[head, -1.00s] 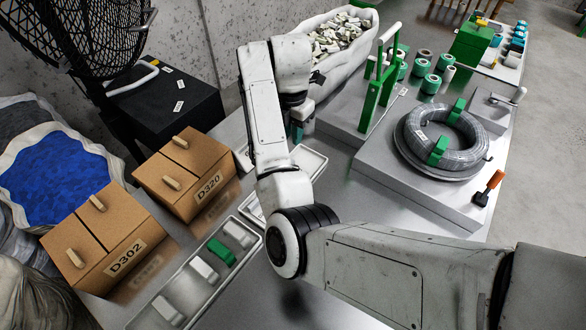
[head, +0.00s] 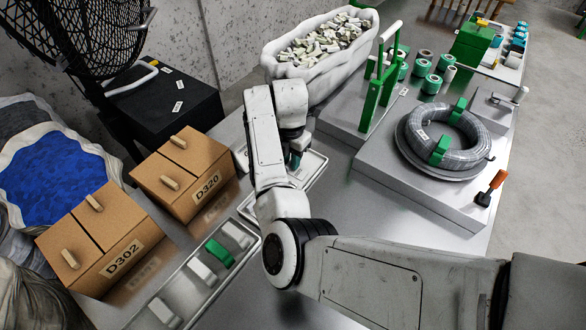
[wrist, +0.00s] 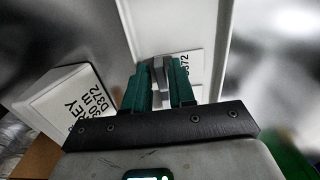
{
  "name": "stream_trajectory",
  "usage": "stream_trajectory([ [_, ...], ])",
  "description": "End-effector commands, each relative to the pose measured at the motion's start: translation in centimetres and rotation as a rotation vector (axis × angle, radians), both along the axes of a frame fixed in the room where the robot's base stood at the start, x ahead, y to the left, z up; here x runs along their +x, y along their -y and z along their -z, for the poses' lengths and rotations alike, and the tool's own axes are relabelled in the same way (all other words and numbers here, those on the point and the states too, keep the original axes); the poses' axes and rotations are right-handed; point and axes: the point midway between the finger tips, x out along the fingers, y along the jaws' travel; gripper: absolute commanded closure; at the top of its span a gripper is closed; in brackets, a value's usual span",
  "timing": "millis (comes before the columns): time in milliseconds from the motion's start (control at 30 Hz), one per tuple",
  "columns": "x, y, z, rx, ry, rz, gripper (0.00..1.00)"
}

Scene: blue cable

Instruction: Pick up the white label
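A white label (wrist: 187,64) with black print ending in "372" lies flat just past my fingertips in the wrist view. A small grey piece shows between the teal fingers of my gripper (wrist: 160,76). The fingers stand apart, but I cannot tell whether they press on that piece or whether it belongs to the label. In the head view my gripper (head: 295,160) points down at a shallow white tray (head: 316,167), partly hidden by my arm.
Cardboard boxes D320 (head: 190,170) and D302 (head: 105,235) stand left. A long tray (head: 215,268) holds white pieces and a green one. A grey cable coil (head: 465,150) sits on a raised metal platform at right. A white bin (head: 300,75) stands behind.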

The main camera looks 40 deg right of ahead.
Motion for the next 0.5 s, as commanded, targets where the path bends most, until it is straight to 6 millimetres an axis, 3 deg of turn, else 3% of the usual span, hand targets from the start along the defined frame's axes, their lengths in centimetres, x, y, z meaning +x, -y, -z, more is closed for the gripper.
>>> stream_trajectory([
  [200,0.00,0.01,0.02,0.000,0.000,0.000,0.77],
  [433,-0.01,0.01,0.01,0.000,0.000,0.000,0.98],
  [500,-0.01,0.02,0.01,0.000,0.000,0.000,1.00],
])
